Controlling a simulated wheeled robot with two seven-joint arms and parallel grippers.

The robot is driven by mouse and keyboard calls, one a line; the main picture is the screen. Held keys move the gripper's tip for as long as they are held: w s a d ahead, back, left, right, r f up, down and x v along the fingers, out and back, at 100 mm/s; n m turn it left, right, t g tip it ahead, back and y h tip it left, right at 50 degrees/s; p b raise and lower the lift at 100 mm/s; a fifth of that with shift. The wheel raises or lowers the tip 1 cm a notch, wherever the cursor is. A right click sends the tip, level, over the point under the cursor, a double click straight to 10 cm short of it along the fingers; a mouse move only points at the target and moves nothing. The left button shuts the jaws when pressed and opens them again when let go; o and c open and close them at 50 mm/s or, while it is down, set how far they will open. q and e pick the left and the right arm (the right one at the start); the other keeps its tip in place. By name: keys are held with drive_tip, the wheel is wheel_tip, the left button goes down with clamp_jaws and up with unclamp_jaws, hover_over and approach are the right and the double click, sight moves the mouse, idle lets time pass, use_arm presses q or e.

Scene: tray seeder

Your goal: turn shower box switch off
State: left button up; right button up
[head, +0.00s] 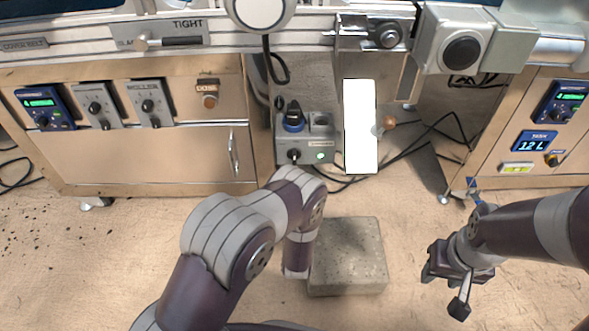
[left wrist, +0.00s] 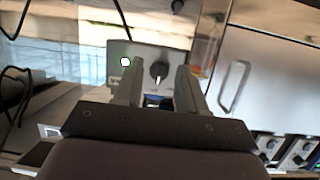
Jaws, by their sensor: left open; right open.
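The shower box is a small grey control box (head: 305,138) at the centre of the head view, with a blue-based black knob on top. Its front has a black rotary switch (head: 293,154) and a lit green lamp (head: 319,155). In the left wrist view the box (left wrist: 145,58) appears upside down, its switch (left wrist: 160,71) showing between my finger outlines and its lamp (left wrist: 125,62) lit. My left gripper (left wrist: 157,90) is open and empty, facing the box; contact cannot be told. In the head view my left arm hides it. My right gripper (head: 446,287) is open and empty, at the lower right.
A bright white panel (head: 361,126) stands right of the box. Black cables (head: 420,140) run along the floor. A stone block (head: 349,256) lies in front. Cabinets with dials stand left (head: 140,150) and right (head: 530,125). The floor around my right gripper is clear.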

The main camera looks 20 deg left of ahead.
sight(294, 157)
use_arm(q)
drive_tip(key=w+a+r+t+b, duration=0.1)
drive_tip(key=w+b, duration=0.1)
drive_tip(key=w, duration=0.2)
drive_tip(key=w+a+r+t+y+b, duration=0.1)
drive_tip(key=w+r+b, duration=0.1)
drive_tip(key=w, duration=0.2)
drive_tip(key=w+a+r+t+b, duration=0.1)
drive_tip(key=w+a+b, duration=0.1)
drive_tip(key=w, duration=0.2)
drive_tip(key=shift+w+r+n+y+b, duration=0.25)
drive_tip(key=shift+n+y+b, duration=0.05)
drive_tip(key=shift+b, duration=0.05)
drive_tip(key=shift+w+a+r, duration=0.15)
drive_tip(key=shift+w+r, duration=0.05)
drive_tip(key=shift+w, duration=0.15)
clamp_jaws()
